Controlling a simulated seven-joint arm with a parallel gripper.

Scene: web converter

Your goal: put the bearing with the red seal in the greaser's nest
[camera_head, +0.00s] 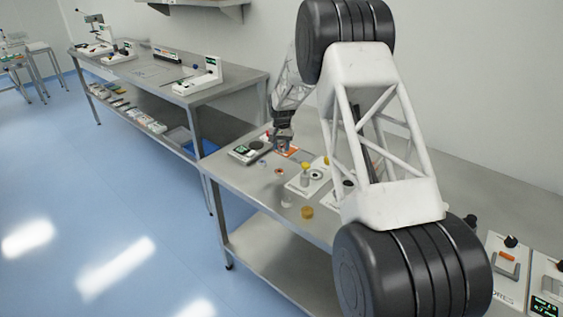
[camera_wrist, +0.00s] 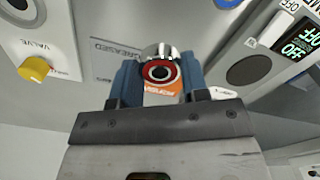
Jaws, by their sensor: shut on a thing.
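My gripper (camera_wrist: 160,76) has its two blue fingers shut on a small metal bearing (camera_wrist: 160,62) with a red ring seal around its dark bore. The bearing faces the wrist camera between the fingers. In the head view my gripper (camera_head: 283,140) is low over the far part of the near bench, and the bearing is too small to make out there. A unit marked VALVE (camera_wrist: 50,40) with a yellow knob (camera_wrist: 34,69) is at upper left in the wrist view. I cannot tell which spot is the greaser's nest.
An orange printed label (camera_wrist: 160,90) shows behind the bearing. A unit with a dark round pad (camera_wrist: 248,69) and a lit display (camera_wrist: 300,36) is at right. Between the units lies a surface marked GREASED (camera_wrist: 116,47). A gold piece (camera_head: 307,212) stands near the bench edge.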

